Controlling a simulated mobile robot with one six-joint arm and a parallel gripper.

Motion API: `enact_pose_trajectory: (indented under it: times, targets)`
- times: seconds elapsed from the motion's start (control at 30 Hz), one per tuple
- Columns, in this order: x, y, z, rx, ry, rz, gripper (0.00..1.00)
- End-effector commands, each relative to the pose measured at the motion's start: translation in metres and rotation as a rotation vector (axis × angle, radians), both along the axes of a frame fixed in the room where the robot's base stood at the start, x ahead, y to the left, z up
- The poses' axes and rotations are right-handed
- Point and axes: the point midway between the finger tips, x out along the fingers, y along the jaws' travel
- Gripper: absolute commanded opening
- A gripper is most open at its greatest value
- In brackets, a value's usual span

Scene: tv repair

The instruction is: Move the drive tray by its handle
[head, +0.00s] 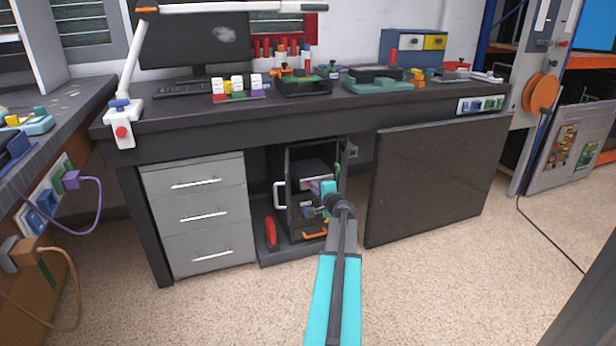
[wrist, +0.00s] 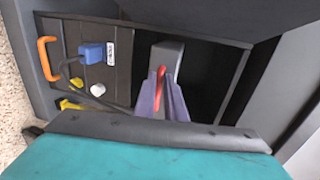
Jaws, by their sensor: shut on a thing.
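An open dark computer case (head: 290,190) stands under the desk, its white-handled door to the left. My gripper (head: 314,186) reaches into it; in the wrist view my purple fingers (wrist: 161,96) are shut around a slim red handle (wrist: 160,76). The handle lies against a grey block (wrist: 165,55), which looks like the drive tray. The block sits in the dark opening of the case. The fingers hide the handle's lower part, and my arm covers part of the case in the head view.
Beside the block, a panel carries an orange handle (wrist: 45,58), a blue connector (wrist: 90,53) and a white knob (wrist: 97,89). Grey drawers (head: 200,215) stand left of the case, and a large dark screen (head: 435,180) leans at right. The carpet in front is clear.

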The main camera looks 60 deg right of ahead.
Motion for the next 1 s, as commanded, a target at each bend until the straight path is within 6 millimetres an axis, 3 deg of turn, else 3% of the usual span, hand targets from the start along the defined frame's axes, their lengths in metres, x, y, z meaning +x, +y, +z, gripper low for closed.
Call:
enact_pose_trajectory:
  times: [0.13, 0.17, 0.27, 0.63, 1.0]
  targets:
    - [-0.002, -0.002, -0.001, -0.002, 0.003, -0.005, 0.00]
    - [-0.002, -0.002, -0.001, -0.002, 0.003, -0.005, 0.14]
    - [-0.001, -0.002, -0.001, -0.002, 0.003, -0.004, 0.28]
    - [-0.002, 0.001, 0.000, 0.000, 0.000, -0.001, 0.28]
    - [-0.020, 0.016, 0.005, -0.001, 0.001, -0.001, 0.28]
